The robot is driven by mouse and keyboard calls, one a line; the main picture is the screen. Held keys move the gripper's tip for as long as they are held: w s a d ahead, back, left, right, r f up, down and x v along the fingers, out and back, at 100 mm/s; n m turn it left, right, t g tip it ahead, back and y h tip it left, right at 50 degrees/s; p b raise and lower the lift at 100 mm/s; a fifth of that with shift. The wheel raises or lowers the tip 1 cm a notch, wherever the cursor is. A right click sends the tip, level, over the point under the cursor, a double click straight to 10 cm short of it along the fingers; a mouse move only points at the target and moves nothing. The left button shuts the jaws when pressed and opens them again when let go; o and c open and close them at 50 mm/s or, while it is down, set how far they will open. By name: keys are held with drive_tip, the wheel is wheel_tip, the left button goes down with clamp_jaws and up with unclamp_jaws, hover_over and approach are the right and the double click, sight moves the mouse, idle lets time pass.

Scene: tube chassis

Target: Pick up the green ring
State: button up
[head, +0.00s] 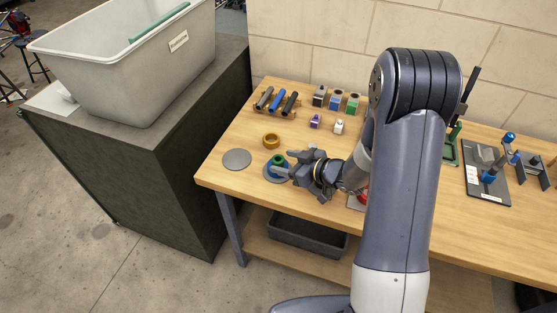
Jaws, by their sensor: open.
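The green ring (278,159) is small in the head view, near the left end of the wooden workbench. It appears to sit on top of a blue ring (270,172), with a grey disc beneath. My gripper (285,164) is open, with its fingers pointing left at the green ring. The fingers are right beside the ring and partly cover it and the blue ring. I cannot tell whether they touch it or reach around it.
Tubes (275,101), coloured blocks (336,101) and small purple (315,122) and white (338,127) pieces stand behind. A grey bin (130,60) stands left on a dark cabinet.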

sight(275, 159)
drive_tip(key=shift+p+x, duration=0.4)
drive_tip(key=shift+x, duration=1.6)
drive_tip(key=shift+w+d+f, duration=0.1)
drive_tip(key=shift+d, duration=0.05)
drive_tip(key=c, duration=1.1)
